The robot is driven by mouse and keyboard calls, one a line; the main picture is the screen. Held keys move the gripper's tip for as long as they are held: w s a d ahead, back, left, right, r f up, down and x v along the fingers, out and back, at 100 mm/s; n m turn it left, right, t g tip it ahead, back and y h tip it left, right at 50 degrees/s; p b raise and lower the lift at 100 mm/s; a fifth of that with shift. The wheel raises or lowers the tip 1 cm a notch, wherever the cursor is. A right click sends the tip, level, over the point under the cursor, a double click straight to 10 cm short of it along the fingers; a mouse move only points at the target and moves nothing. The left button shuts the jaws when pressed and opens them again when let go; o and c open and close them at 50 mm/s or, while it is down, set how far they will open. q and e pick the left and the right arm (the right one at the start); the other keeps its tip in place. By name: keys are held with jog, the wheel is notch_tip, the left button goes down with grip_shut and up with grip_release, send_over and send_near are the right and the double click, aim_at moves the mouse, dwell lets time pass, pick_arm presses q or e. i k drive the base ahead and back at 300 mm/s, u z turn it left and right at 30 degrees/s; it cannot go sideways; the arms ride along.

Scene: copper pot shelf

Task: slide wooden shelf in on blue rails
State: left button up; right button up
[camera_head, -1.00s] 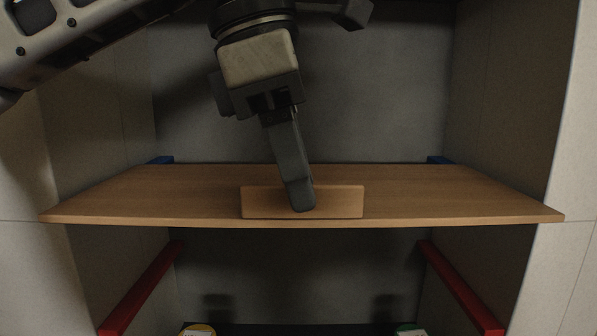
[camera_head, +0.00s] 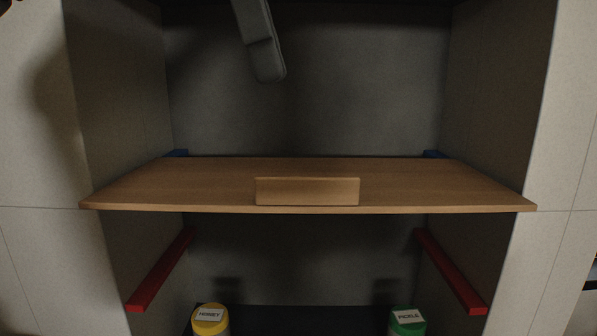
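The wooden shelf (camera_head: 210,185) lies level across the cabinet opening at the upper rail height. Its front edge and corners stick out a little past the cabinet's side walls. A wooden block handle (camera_head: 307,191) stands at the middle of its front. The blue rails show only as short ends at the back left (camera_head: 177,153) and back right (camera_head: 435,154); the shelf hides the rest. My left gripper (camera_head: 268,72) is above the shelf, apart from it, with only a grey finger in view at the top. Its opening cannot be made out. My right gripper is not in view.
Red rails (camera_head: 162,270) and (camera_head: 449,270) run along both side walls below the shelf. A yellow-lidded honey jar (camera_head: 210,320) and a green-lidded pickle jar (camera_head: 408,322) stand at the bottom. The space above the shelf is otherwise clear.

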aim_at(349, 185)
jog(key=k, duration=0.85)
